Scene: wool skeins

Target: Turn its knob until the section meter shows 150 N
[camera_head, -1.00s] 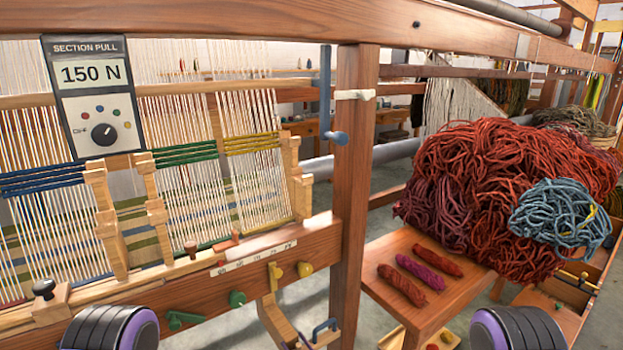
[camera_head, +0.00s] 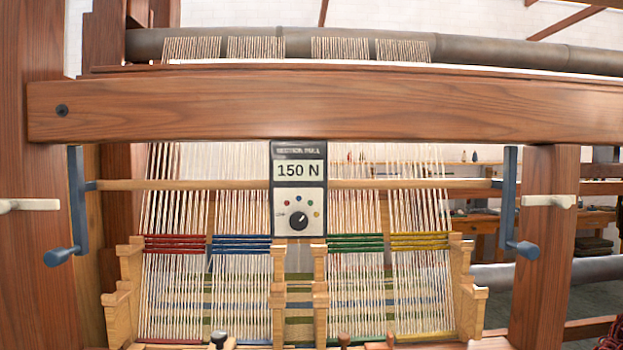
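The section meter (camera_head: 299,189) hangs at the middle of the loom, in front of the warp threads. Its display (camera_head: 299,171) reads 150 N. Its round black knob (camera_head: 299,221) sits on the lower white panel, below several small coloured dots. Neither of my grippers is in the head view, and nothing touches the knob.
A thick wooden beam (camera_head: 330,108) crosses above the meter. Blue crank handles stand at the left (camera_head: 75,210) and right (camera_head: 511,205), beside the posts. Warp sections carry red, blue, green and yellow bands. Wooden dividers (camera_head: 278,295) stand below the meter.

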